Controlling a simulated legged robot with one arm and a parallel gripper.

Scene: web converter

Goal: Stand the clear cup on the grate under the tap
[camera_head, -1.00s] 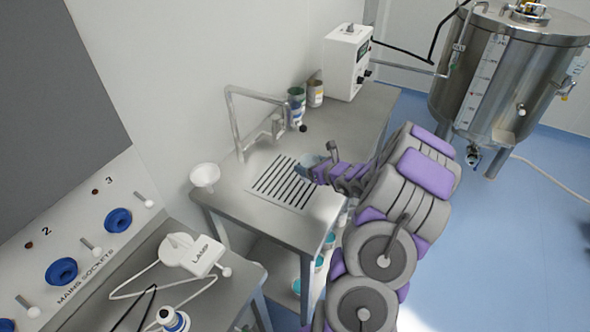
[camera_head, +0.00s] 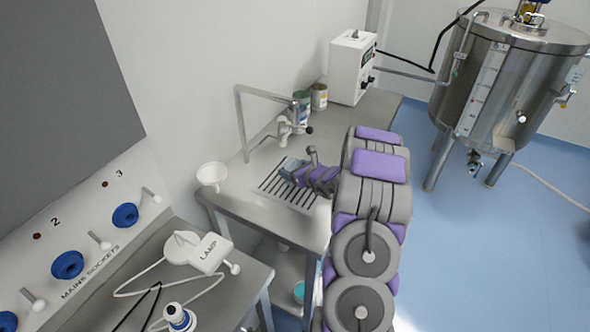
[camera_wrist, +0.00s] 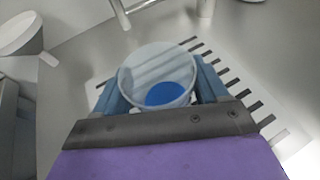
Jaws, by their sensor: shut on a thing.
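The clear cup (camera_wrist: 158,72) is between my gripper's two blue fingers in the wrist view, with something blue showing in its lower part. My gripper (camera_head: 285,168) is shut on the cup over the slotted grate (camera_head: 268,186). The grate's dark slots also show beside and beyond the cup in the wrist view (camera_wrist: 230,77). The tap (camera_head: 285,130) stands behind the gripper, its bent pipe rising from the bench. The cup is mostly hidden by my gripper in the head view. I cannot tell whether its base touches the grate.
A white funnel (camera_head: 212,176) stands at the bench's left edge. Two small cans (camera_head: 319,97) and a white box (camera_head: 352,68) stand at the back. A socket panel and lamp unit (camera_head: 198,252) are at lower left. A steel tank (camera_head: 505,90) stands at right.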

